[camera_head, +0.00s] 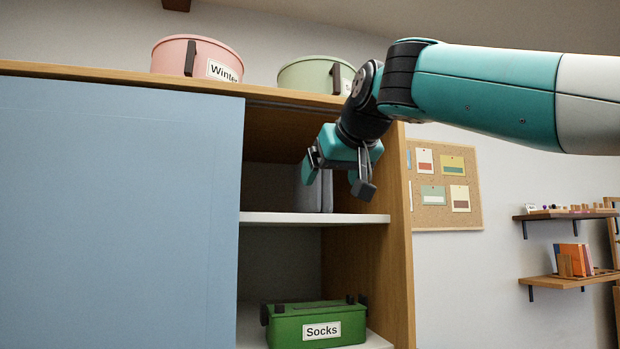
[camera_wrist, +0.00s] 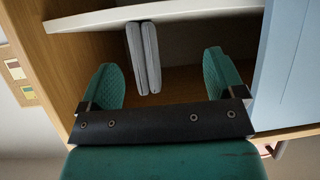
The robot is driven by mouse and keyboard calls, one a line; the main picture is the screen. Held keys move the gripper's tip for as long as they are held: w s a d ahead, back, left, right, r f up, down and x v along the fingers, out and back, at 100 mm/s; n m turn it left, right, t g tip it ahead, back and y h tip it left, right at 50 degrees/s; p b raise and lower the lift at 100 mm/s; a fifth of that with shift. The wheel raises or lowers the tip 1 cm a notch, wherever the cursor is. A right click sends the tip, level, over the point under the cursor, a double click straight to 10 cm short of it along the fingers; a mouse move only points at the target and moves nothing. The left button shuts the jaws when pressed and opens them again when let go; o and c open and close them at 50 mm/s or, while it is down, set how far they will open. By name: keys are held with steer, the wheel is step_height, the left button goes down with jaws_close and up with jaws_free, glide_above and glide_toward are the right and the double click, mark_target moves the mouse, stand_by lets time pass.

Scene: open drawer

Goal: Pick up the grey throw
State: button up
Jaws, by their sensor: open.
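A grey folded throw (camera_wrist: 151,58) shows in the wrist view as two flat grey layers or pieces side by side, touching the white shelf (camera_wrist: 190,12); I cannot tell if they are one throw. In the head view the grey throw (camera_head: 327,191) stands upright on the white middle shelf (camera_head: 290,217), partly hidden behind my gripper (camera_head: 337,184). In the wrist view my gripper (camera_wrist: 160,65) is open, its teal fingers apart on either side of the throw in the picture, with nothing between the pads.
A blue sliding door (camera_head: 120,190) covers the cabinet's left part. A wooden side wall (camera_head: 395,235) bounds the opening on the right. A green Socks box (camera_head: 303,325) sits on the lower shelf. A pink Winter bin (camera_head: 190,60) and a pale green bin (camera_head: 312,75) stand on top.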

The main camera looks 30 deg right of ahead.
steer(key=m+h, duration=0.1)
steer(key=m, duration=0.1)
glide_toward(323, 183)
steer(key=shift+t, duration=0.3)
steer(key=p+x, duration=0.1)
steer(key=x, duration=0.3)
steer(key=f+p+x, duration=0.1)
steer(key=x, duration=0.1)
steer(key=shift+s+d+f+p, duration=0.15)
steer(key=shift+s+p, duration=0.1)
steer(key=shift+p, duration=0.1)
steer(key=p+x, duration=0.2)
steer(key=x, duration=0.3)
steer(key=shift+w+r+p, duration=0.2)
steer(key=shift+w+p, duration=0.2)
steer(key=shift+w+f, duration=0.2)
steer(key=c, duration=1.5)
steer(key=shift+r, duration=0.2)
steer(key=shift+c, duration=0.3)
